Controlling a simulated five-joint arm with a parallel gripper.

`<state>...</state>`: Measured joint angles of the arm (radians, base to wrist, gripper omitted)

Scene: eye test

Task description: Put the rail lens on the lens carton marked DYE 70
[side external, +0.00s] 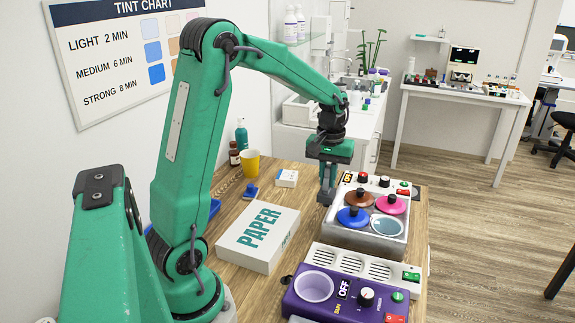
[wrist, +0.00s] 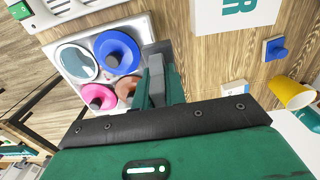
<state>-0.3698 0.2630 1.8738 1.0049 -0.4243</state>
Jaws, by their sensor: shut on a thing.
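My gripper (side external: 326,197) points down beside the left edge of the dye bath. In the wrist view its fingers (wrist: 156,62) are closed together. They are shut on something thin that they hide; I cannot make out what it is. I see no rail lens lying loose. A small white carton (side external: 287,178) lies on the wooden table, left of and apart from my gripper; its marking is too small to read. It also shows at the edge of my gripper body in the wrist view (wrist: 236,87), partly hidden.
The dye bath (side external: 350,239) has blue (side external: 353,217), pink (side external: 391,204) and brown (side external: 358,197) lids and one open well (side external: 388,225). A PAPER box (side external: 258,238), blue knobbed block (side external: 250,191) and yellow cup (side external: 250,163) stand left. A purple device (side external: 335,310) is in front.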

